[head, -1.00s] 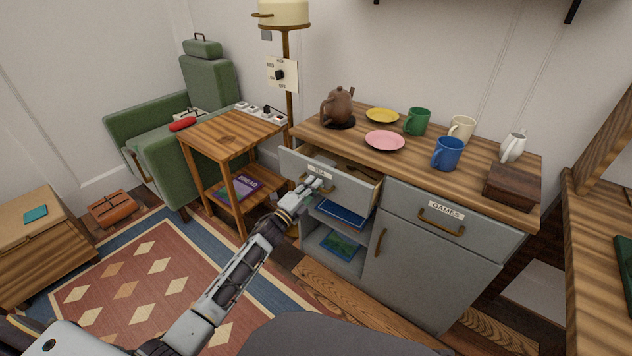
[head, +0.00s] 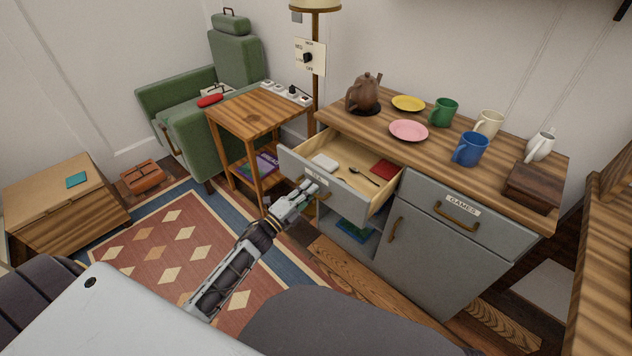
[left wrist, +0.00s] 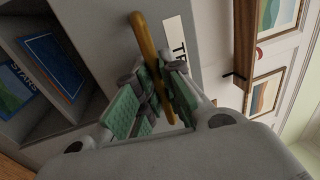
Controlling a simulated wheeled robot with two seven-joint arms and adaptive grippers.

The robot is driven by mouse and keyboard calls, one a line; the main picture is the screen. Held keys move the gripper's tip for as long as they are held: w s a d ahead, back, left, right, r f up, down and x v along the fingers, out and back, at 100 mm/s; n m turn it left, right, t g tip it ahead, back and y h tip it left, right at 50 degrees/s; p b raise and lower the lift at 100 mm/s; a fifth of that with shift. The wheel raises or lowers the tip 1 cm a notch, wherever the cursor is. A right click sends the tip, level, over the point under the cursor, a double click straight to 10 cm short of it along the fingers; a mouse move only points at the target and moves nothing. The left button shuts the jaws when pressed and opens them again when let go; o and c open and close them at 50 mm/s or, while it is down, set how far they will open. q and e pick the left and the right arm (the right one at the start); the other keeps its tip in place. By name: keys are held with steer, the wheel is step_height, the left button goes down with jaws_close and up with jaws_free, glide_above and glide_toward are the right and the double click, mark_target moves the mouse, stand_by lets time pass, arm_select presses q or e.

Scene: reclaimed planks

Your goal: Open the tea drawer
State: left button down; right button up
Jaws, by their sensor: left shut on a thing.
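The tea drawer (head: 334,187) is the grey left drawer of the sideboard, and it stands well out from the cabinet. Inside it lie a white box (head: 325,162), a dark spoon (head: 364,176) and a dark red packet (head: 385,169). My left gripper (head: 312,190) is at the drawer front. In the left wrist view its green-padded fingers (left wrist: 155,98) are shut on the brass handle (left wrist: 147,48), beside the partly hidden label (left wrist: 176,38). My right gripper is not in view.
The side table (head: 256,115) stands close to the drawer's left. The closed games drawer (head: 455,210) is to its right. Mugs, plates and a teapot (head: 364,93) stand on the sideboard top (head: 400,150). My left forearm passes above the rug (head: 165,240).

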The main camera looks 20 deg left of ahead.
arm_select(q)
steer(key=shift+v, duration=0.85)
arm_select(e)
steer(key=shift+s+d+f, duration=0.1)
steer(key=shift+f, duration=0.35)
arm_select(q)
steer(key=c, duration=1.5)
jaws_free()
steer(key=shift+r, duration=0.1)
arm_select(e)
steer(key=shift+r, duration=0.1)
arm_select(q)
steer(key=shift+s, duration=0.15)
steer(key=shift+v, duration=5.85)
